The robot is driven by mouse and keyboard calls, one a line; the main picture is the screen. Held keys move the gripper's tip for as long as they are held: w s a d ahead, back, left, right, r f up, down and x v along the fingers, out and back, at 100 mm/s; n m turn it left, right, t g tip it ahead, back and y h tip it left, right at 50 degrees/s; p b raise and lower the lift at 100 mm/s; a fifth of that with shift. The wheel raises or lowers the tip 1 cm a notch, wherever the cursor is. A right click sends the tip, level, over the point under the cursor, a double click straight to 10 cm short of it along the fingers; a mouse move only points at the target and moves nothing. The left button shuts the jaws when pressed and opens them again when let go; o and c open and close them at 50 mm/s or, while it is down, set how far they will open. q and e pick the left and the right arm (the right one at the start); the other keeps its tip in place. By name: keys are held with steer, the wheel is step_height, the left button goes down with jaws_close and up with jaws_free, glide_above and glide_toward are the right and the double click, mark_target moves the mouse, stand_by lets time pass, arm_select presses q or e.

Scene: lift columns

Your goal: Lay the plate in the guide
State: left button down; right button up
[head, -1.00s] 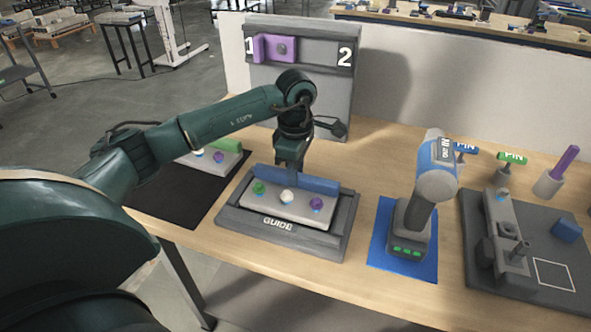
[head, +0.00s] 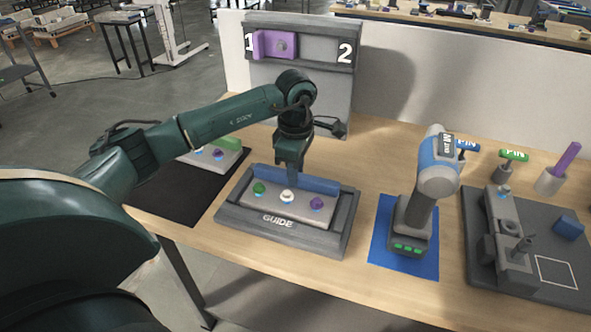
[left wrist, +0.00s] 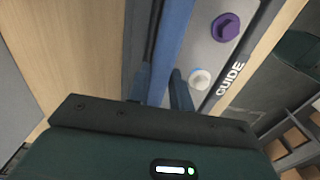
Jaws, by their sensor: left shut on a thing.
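The plate (head: 272,197) is light grey with a blue upright strip (head: 310,185) along its back and green, white and purple knobs on top. It lies within the dark grey frame of the guide (head: 235,222), whose GUIDE label shows in front. Whether it rests flat on the bottom is hard to tell. My left gripper (head: 291,176) points down from above and is shut on the blue strip near its middle. In the left wrist view the strip (left wrist: 176,40) runs up from the fingers, beside the white and purple knobs. My right gripper is not in view.
A grey panel marked 1 and 2 (head: 320,85) stands behind. A power tool (head: 432,180) on a blue mat and a grey fixture (head: 480,235) stand to the right.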

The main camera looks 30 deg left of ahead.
arm_select(q)
steer(key=shift+f, duration=0.1)
stand_by(0.3)
steer(key=c, duration=1.4)
jaws_free()
steer(key=shift+c, duration=0.2)
steer(key=o, duration=0.8)
steer(key=shift+f, duration=0.1)
steer(key=shift+c, duration=0.2)
